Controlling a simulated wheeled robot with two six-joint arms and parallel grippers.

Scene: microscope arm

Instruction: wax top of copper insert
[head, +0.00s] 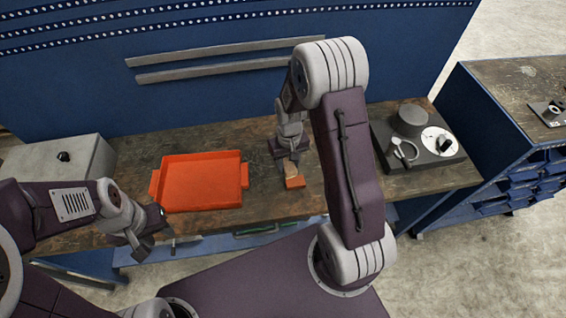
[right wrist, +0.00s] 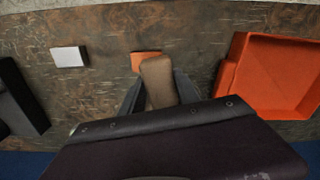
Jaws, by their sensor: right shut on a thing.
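My right gripper (right wrist: 160,95) is shut on a brown block with a rounded end (right wrist: 158,80), which looks like the wax bar. Just beyond the block's end lies a small orange piece (right wrist: 145,60), likely the copper insert, on the worn table. The block partly covers it in the right wrist view, and I cannot tell whether they touch. In the head view the orange piece (head: 294,182) shows just below my right gripper (head: 288,162). My left gripper (head: 152,238) hangs near the table's front edge, away from these things, with nothing visible in it.
An orange tray (head: 202,208) stands left of the orange piece. A grey box (head: 62,168) is at the far left. A dark platform (head: 395,160) with round parts stands on the right. A small white block (right wrist: 69,56) lies on the table in the right wrist view.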

